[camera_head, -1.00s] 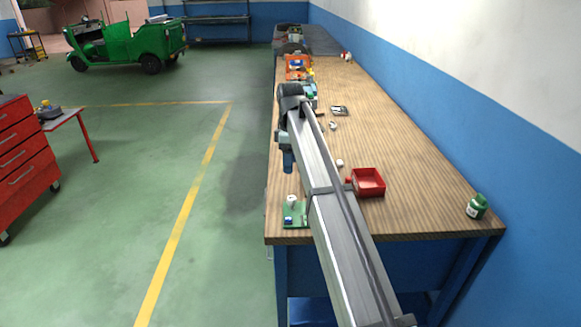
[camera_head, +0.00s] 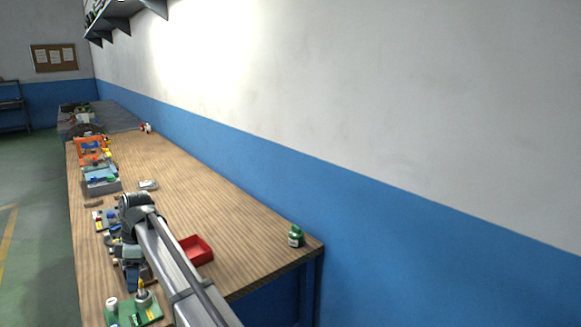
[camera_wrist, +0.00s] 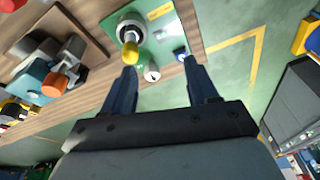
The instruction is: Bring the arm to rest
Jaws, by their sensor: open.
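My arm reaches over the wooden bench in the head view, and my gripper (camera_head: 132,278) hangs at its far end, near the green board (camera_head: 148,317). In the wrist view my gripper (camera_wrist: 160,66) is open, with two dark blue fingers apart and nothing held between them. The green board (camera_wrist: 172,50) lies beyond the fingertips. A yellow-tipped part with a round base (camera_wrist: 130,47) stands on the board near the left finger. It also shows in the head view (camera_head: 142,293). A white cylinder (camera_head: 112,303) is at the board's left.
A red tray (camera_head: 197,251) lies right of my arm. A green bottle (camera_head: 296,237) stands at the bench's right corner.

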